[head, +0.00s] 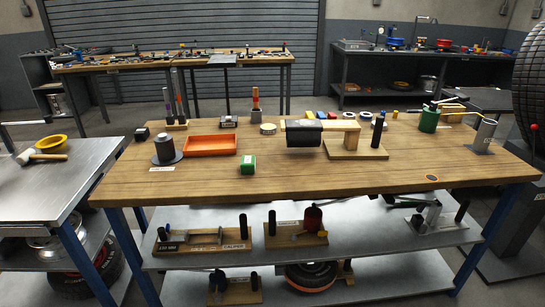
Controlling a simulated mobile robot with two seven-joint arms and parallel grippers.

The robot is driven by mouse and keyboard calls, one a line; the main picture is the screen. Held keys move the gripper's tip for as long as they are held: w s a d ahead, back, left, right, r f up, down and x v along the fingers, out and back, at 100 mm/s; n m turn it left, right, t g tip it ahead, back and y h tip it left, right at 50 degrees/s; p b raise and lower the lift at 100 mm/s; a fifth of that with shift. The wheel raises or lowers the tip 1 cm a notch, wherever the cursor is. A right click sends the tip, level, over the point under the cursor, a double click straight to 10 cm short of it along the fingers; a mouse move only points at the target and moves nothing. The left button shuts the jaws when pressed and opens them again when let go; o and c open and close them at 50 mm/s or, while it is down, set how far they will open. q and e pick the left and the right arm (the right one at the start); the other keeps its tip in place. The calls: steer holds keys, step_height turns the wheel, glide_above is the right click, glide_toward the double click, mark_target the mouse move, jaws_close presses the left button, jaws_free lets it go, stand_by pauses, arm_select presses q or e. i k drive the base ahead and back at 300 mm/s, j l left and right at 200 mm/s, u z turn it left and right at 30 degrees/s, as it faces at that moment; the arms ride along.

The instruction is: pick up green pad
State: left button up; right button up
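Neither of my grippers shows in the head view.
A dark cylinder on a round base (164,148) stands left of the tray. A wooden stand (356,149) with a black roll (303,135) is right of the block. A green can (429,120) stands far right. The bench's front strip is mostly clear.

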mark_target(248, 162)
steer(key=j+z, duration=0.1)
steer(key=z, duration=0.85)
steer(key=j+z, duration=0.95)
steer(key=k+j+z, duration=0.2)
steer(key=j, duration=0.2)
steer(key=k+j, duration=0.1)
steer(key=j, duration=0.3)
steer(key=j+z, duration=0.15)
steer(key=j, duration=0.25)
steer(key=k, duration=0.05)
